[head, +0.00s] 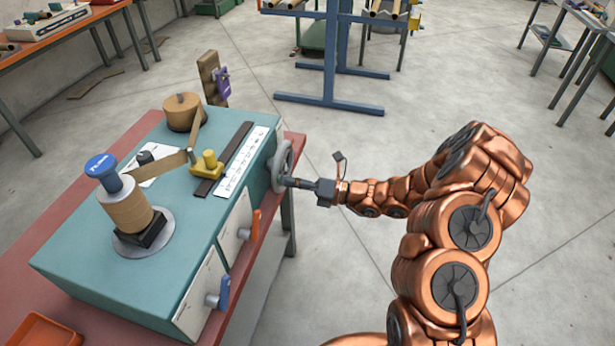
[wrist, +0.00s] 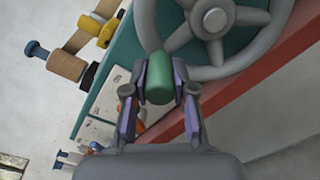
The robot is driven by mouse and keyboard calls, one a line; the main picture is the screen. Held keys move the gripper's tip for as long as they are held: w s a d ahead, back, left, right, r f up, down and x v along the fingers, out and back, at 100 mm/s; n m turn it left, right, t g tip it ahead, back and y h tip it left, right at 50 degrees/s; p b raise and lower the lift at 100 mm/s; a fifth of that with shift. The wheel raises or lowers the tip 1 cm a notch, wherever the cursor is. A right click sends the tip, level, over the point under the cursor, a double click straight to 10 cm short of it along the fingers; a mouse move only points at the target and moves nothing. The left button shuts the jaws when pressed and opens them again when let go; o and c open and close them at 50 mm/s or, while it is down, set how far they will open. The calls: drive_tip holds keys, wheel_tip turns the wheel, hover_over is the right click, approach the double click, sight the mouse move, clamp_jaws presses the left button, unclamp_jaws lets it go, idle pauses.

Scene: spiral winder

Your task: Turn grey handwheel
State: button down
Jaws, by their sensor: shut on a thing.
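The grey handwheel (head: 281,166) is mounted on the right side of the teal winder. In the wrist view its spoked rim and hub (wrist: 214,20) fill the top of the picture. A green handle (wrist: 159,82) stands out from the rim. My gripper (wrist: 160,88) is shut on this green handle, with one finger pad on each side of it. In the head view my gripper (head: 297,183) reaches the wheel from the right, and the handle is too small to make out between the fingers.
The teal winder (head: 95,258) stands on a red bench (head: 40,225). An orange lever (head: 255,225) and a blue lever (head: 224,292) sit on its front face, near the wheel. An orange tray (head: 45,335) lies at lower left. A blue rack (head: 330,100) stands behind.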

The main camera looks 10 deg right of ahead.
drive_tip(key=shift+r, duration=0.15)
idle(0.3)
drive_tip(key=c, duration=0.9)
unclamp_jaws()
drive_tip(key=shift+c, duration=0.2)
drive_tip(key=shift+d, duration=0.1)
drive_tip(key=v, duration=1.2)
